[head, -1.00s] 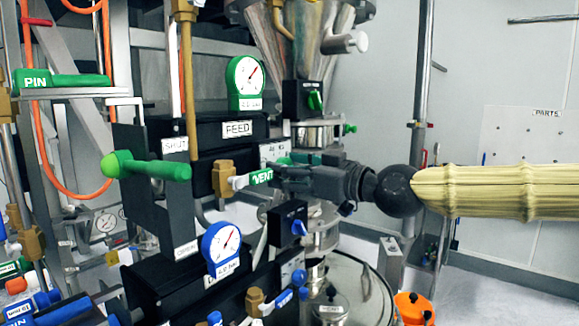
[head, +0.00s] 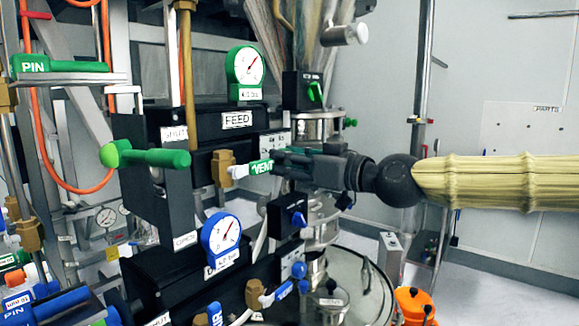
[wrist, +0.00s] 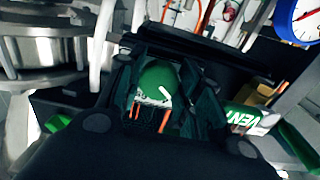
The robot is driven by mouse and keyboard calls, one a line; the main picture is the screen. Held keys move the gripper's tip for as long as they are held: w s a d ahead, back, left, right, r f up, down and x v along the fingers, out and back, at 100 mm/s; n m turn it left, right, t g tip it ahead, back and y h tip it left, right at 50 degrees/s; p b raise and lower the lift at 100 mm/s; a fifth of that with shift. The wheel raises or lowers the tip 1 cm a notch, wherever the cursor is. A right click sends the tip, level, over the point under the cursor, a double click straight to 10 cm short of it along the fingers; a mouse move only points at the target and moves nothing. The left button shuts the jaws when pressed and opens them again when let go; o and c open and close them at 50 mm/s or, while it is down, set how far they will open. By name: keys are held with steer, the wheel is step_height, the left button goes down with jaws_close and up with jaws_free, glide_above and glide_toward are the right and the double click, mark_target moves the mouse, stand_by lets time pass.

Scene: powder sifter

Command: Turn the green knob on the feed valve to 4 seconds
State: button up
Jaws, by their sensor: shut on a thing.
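The green knob (wrist: 158,82) shows in the wrist view as a rounded green cap with a white pointer line, between my fingers. A small white plate with unreadable print shows just below it. In the head view my gripper (head: 280,161) reaches in from the right beside the black feed valve body (head: 205,132), labelled FEED. It is shut on the green knob there, and the fingers hide the knob in that view. I cannot read which mark the pointer is at.
The green VENT lever (head: 261,167) is close beside my fingertips. A black box with another green knob (head: 315,91) is above, and a blue knob (head: 298,219) below. An orange object (head: 414,305) is at lower right.

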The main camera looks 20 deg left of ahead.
steer(key=shift+m+b, duration=2.15)
steer(key=shift+m, duration=1.05)
steer(key=shift+r, duration=0.1)
steer(key=o, duration=1)
steer(key=shift+o, duration=0.2)
steer(key=shift+d, duration=0.1)
steer(key=v, duration=1.2)
